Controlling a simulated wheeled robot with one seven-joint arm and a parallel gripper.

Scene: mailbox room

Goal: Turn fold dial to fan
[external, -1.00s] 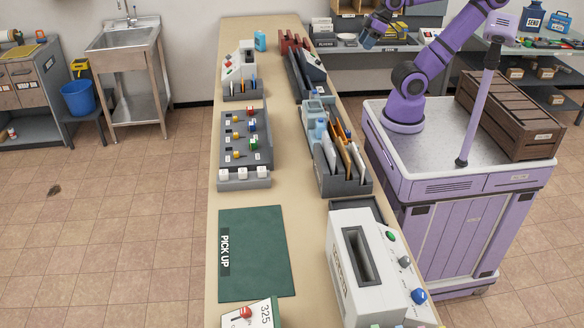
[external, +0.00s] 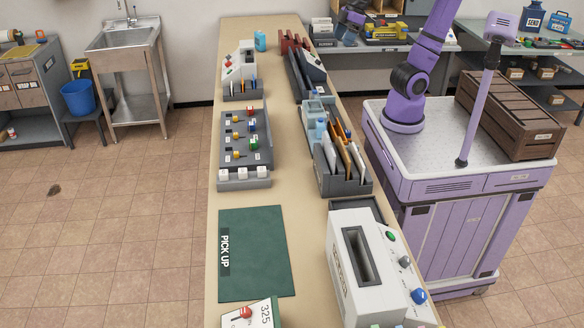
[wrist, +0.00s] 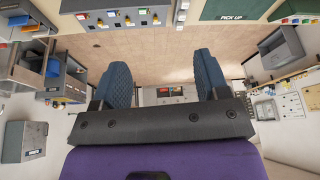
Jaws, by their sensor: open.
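A white machine (external: 375,268) with a dark slot stands at the front right of the counter. Its sloped side panel carries a green button (external: 391,236), a grey knob (external: 404,261) and a blue knob (external: 418,296). Their markings are too small to read, so I cannot tell whether one is the fold dial or where it points. In the wrist view my gripper (wrist: 161,68) is open, its two blue-grey fingers wide apart with nothing between them. It is high and away from the white machine.
The green pick-up mat (external: 266,250) lies left of the machine. A grey panel with coloured knobs (external: 247,140) and a sorter of envelopes (external: 343,170) stand farther back on the counter. A wooden crate (external: 508,110) is on my cart. The floor left of the counter is mostly clear.

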